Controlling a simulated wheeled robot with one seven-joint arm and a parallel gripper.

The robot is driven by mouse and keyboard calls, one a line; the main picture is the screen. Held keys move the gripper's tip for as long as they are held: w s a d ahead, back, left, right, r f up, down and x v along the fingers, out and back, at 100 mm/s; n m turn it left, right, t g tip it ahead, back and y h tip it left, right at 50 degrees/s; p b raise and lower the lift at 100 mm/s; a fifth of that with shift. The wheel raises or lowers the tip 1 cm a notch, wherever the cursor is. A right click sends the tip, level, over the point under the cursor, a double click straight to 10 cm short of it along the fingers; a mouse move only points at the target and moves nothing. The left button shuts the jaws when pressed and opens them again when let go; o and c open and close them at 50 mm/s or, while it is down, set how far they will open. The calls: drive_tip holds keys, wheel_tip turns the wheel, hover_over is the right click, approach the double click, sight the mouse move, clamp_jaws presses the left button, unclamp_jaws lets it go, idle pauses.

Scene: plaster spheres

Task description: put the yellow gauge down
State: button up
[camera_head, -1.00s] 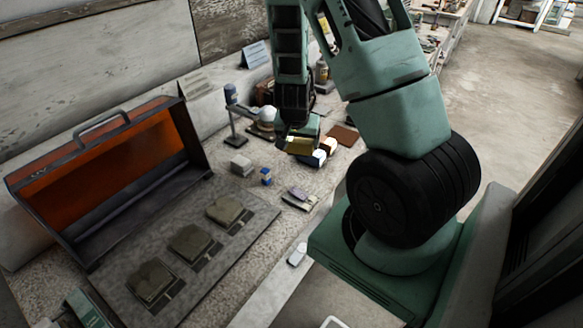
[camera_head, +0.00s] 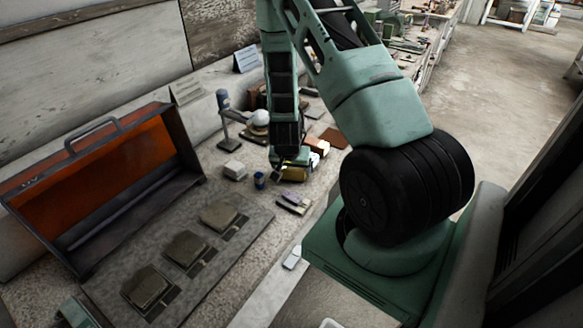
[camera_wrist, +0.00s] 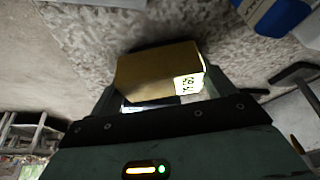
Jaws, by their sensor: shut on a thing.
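The yellow gauge (camera_wrist: 155,75) is a block with a white label bearing dark marks on one face. In the wrist view it sits between the fingers of my gripper (camera_wrist: 160,98), which is shut on it. In the head view the gauge (camera_head: 294,174) shows at the lower end of my arm, with my gripper (camera_head: 284,168) partly covering it. It is low over the speckled bench top (camera_head: 250,205). I cannot tell whether it touches the bench.
Small flat items (camera_head: 293,204) lie just in front. A brown flat piece (camera_head: 334,138) lies behind to the right. An open orange-lined case (camera_head: 115,180) stands at left.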

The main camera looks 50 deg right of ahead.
drive_tip(key=shift+f, duration=0.15)
drive_tip(key=o, duration=0.8)
